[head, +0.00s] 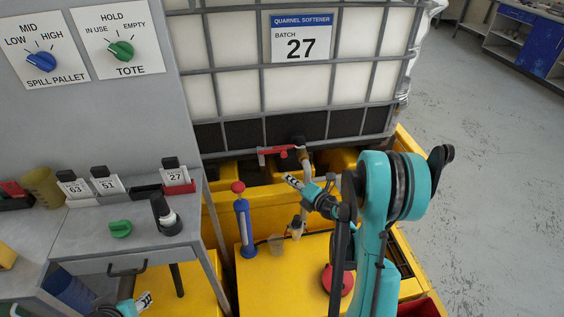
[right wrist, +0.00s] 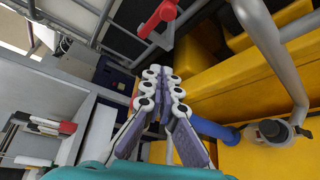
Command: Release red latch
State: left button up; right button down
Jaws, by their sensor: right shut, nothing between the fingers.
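The red latch (head: 280,152) is a red lever on the valve at the front foot of the caged white tote (head: 240,92). In the right wrist view the red latch (right wrist: 158,18) shows at the top, beyond the fingertips and apart from them. My right gripper (head: 292,181) is just below the latch, in front of the valve pipe, shut and empty. Its fingers also show in the right wrist view (right wrist: 164,75), close together at the tips. My left gripper (head: 143,301) is low at the bottom left, mostly cut off, far from the latch.
A yellow spill pallet (head: 215,215) lies under the tote. A grey bench (head: 90,235) holds tags and a black scanner-like item (head: 165,218).

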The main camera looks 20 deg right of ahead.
jog(key=w+d+b, duration=0.1)
jog(key=w+b, duration=0.2)
jog(key=w, duration=0.6)
jog(key=shift+w+d+f, duration=0.15)
jog(key=shift+w+d, duration=0.05)
jog(key=shift+d, duration=0.05)
dwell(0.5)
